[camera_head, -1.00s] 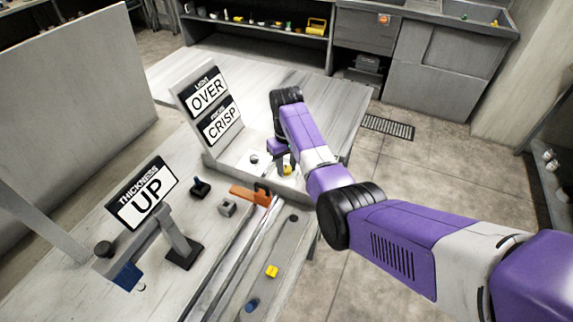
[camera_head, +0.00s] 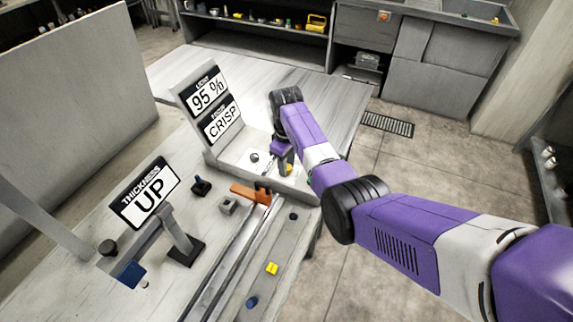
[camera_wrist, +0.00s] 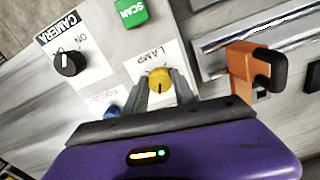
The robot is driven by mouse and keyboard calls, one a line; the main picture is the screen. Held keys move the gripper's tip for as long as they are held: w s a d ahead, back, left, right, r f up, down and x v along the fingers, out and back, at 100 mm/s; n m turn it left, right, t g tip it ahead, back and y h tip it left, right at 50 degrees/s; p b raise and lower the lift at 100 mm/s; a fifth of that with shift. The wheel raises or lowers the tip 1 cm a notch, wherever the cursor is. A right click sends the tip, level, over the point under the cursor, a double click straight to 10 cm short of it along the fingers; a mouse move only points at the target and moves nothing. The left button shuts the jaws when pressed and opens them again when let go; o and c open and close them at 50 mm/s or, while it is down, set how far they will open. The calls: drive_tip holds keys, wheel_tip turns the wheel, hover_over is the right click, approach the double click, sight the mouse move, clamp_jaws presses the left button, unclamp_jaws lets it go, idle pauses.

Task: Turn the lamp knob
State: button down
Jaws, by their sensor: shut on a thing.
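The lamp knob is a round yellow knob (camera_wrist: 160,82) with a dark pointer line, on a white plate marked LAMP in the wrist view. My gripper (camera_wrist: 159,88) has its two grey fingers on either side of the knob and is shut on it. In the head view my gripper (camera_head: 284,162) reaches down to the panel, and a bit of the yellow knob (camera_head: 288,169) shows beside it. The light display (camera_head: 208,94) reads 95 %. The display below it (camera_head: 222,122) reads CRISP.
A black CAMERA knob (camera_wrist: 69,63), a green SCAN button (camera_wrist: 131,12) and a partly hidden blue knob (camera_wrist: 111,111) are near the lamp knob. An orange clamp-like part (camera_wrist: 253,72) sits to the right by a metal rail. Another display (camera_head: 146,191) reads THICKNESS UP.

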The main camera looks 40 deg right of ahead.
drive_tip(key=shift+w+r, duration=0.1)
drive_tip(key=shift+w, duration=0.05)
drive_tip(key=c, duration=1)
unclamp_jaws()
drive_tip(key=shift+c, duration=0.2)
wheel_tip(320, 180, up, 8)
drive_tip(key=shift+f+b, duration=0.15)
drive_tip(key=shift+b, duration=0.4)
